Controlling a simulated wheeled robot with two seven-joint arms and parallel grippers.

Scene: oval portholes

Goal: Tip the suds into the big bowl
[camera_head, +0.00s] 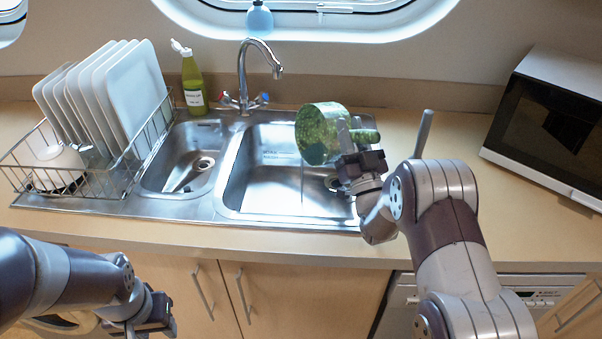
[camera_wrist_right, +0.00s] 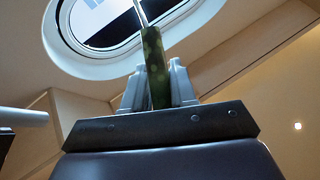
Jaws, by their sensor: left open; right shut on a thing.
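A green speckled pan (camera_head: 318,136) is tilted on its side above the big sink bowl (camera_head: 262,185), its mouth turned left and partly down. My right gripper (camera_head: 355,140) is shut on the pan's handle. In the right wrist view the green handle (camera_wrist_right: 155,60) stands between the two fingers. A thin pale line runs below the pan into the big bowl; I cannot tell whether it is liquid. The pan's inside and any suds are hidden. My left gripper (camera_head: 160,318) is open and empty, low in front of the cabinets.
A tap (camera_head: 246,75) stands behind the sink. The small sink bowl (camera_head: 185,160) is to the left, with a dish rack (camera_head: 125,170) of plates beside it. A green bottle (camera_head: 193,85) stands behind the small bowl. A microwave (camera_head: 550,120) is at the right; the counter before it is clear.

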